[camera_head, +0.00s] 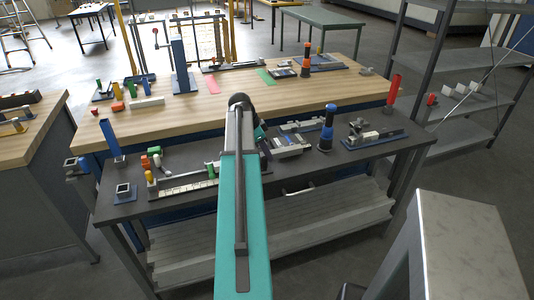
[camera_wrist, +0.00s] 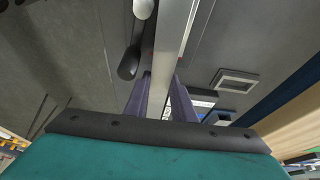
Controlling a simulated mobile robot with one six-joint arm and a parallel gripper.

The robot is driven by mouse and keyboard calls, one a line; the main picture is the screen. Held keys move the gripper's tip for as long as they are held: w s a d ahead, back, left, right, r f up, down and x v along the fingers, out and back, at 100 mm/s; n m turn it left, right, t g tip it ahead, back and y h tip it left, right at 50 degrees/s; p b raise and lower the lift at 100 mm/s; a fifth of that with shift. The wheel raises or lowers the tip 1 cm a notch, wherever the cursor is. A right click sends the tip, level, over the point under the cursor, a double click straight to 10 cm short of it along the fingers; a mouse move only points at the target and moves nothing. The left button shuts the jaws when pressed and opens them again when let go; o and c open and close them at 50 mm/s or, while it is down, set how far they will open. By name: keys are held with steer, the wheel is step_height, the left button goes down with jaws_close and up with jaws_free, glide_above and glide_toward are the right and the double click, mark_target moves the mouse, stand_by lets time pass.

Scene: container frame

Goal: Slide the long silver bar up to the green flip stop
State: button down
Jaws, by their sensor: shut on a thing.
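The long silver bar (camera_wrist: 174,38) runs from the top edge of the wrist view down between the two grey-purple fingers of my gripper (camera_wrist: 162,80). My gripper is shut on the bar; the exact contact is partly hidden by the fingers. In the head view my teal arm covers my gripper. A small green upright piece (camera_head: 211,171), which looks like the green flip stop, stands by a pale marked rail (camera_head: 188,186) on the dark bench, just left of my arm. I cannot tell the gap between the bar and the stop.
A blue-and-black cylinder (camera_head: 327,128) and metal fixtures are right of my arm. A wooden bench (camera_head: 330,95) lies behind.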

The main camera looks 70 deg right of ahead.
steer(key=shift+w+a, duration=0.2)
stand_by(0.3)
steer(key=c, duration=0.8)
jaws_free()
steer(key=shift+c, duration=0.2)
steer(key=shift+r, duration=0.1)
steer(key=shift+r+p, duration=1.85)
steer(key=shift+r, duration=1.55)
